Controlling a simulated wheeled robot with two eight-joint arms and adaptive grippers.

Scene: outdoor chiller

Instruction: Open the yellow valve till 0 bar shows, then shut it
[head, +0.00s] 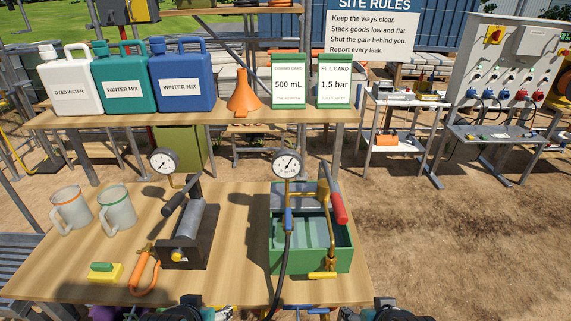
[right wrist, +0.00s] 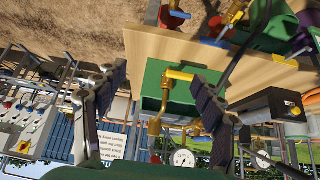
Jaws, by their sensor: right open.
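The yellow valve handle (head: 322,275) lies crosswise on a brass pipe at the front of a green pump box (head: 345,262). A round white gauge (head: 287,164) stands at the box's back; its needle points up and slightly right, its numbers too small to read. In the right wrist view the valve handle (right wrist: 180,75) shows between the spread fingers of my right gripper (right wrist: 157,76); it is open and empty, and I cannot tell the distance. In the head view only dark parts of the right gripper (head: 400,313) and left gripper (head: 187,313) show at the bottom edge.
A black pump (head: 190,245) with a yellow knob and its own gauge (head: 163,160) stands left of the box. Shelf with jugs and cards behind.

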